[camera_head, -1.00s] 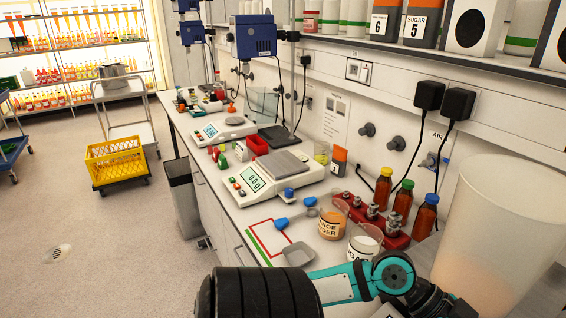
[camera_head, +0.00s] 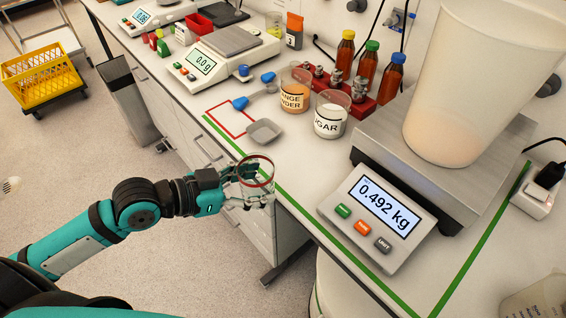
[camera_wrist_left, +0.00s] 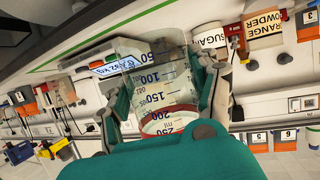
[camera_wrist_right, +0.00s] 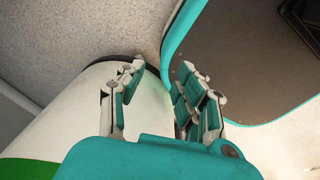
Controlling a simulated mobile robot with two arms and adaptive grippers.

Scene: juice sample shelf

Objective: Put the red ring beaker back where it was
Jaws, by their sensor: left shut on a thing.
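The red ring beaker (camera_head: 258,172) is a clear glass with a red band at its rim. My left gripper (camera_head: 247,190) is shut on it and holds it just off the front edge of the bench, above the floor. In the left wrist view the beaker (camera_wrist_left: 160,90) sits between the fingers, its volume marks showing and no contents visible. My right gripper (camera_wrist_right: 160,98) shows only in the right wrist view, open and empty.
An orange powder beaker (camera_head: 294,96) and a sugar beaker (camera_head: 330,122) stand behind the dish. A large scale (camera_head: 385,218) reading 0.492 kg bears a tall white container (camera_head: 470,90) at right. A small balance (camera_head: 205,64) stands at back left.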

